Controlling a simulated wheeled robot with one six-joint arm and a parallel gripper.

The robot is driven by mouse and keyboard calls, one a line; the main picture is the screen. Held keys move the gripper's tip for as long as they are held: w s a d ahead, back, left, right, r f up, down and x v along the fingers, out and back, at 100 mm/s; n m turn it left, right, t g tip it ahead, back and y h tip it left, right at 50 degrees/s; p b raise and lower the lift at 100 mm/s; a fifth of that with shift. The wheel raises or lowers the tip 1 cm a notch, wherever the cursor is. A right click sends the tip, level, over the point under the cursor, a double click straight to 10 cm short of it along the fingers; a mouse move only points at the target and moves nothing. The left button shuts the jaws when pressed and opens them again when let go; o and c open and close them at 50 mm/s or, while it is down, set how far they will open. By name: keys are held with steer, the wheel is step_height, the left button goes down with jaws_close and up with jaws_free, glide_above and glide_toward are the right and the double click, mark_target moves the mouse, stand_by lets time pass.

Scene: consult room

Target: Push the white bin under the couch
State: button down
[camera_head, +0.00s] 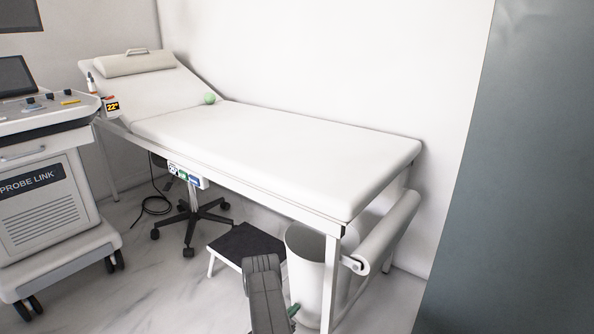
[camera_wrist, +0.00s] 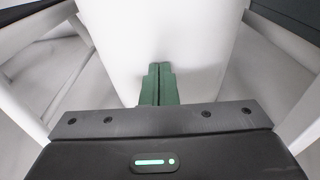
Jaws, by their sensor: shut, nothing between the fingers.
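The white bin (camera_head: 303,262) stands on the floor at the near end of the couch (camera_head: 270,150). Its upper part is beneath the couch's frame edge, and a couch leg partly hides its right side. My gripper (camera_head: 293,311) is low in front of the bin, with its green fingers partly hidden by my arm in the head view. In the wrist view the gripper (camera_wrist: 158,70) is shut and empty, its tips pointing at the bin's pale wall (camera_wrist: 155,30). The tips overlap the wall there; I cannot tell whether they touch.
A black-topped step stool (camera_head: 245,243) stands left of the bin. A wheeled stool base (camera_head: 190,215) is beneath the couch farther back. A white couch leg (camera_head: 330,280) and a paper roll (camera_head: 388,232) are right of the bin. A cart (camera_head: 45,205) stands at left.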

steer(key=shift+f+p+v, duration=0.15)
steer(key=shift+p+v, duration=0.05)
steer(key=shift+v, duration=1.2)
steer(key=shift+f+p+v, duration=0.15)
steer(key=shift+v, duration=1.3)
steer(key=shift+d, duration=0.1)
steer(key=shift+b+x, duration=0.4)
steer(key=shift+x, duration=1.35)
steer(key=shift+w+r, duration=0.15)
steer(key=shift+r, duration=0.05)
steer(key=f+v, duration=0.1)
steer(key=v, duration=1.6)
steer(key=shift+s+f, duration=0.3)
steer(key=shift+f, duration=0.1)
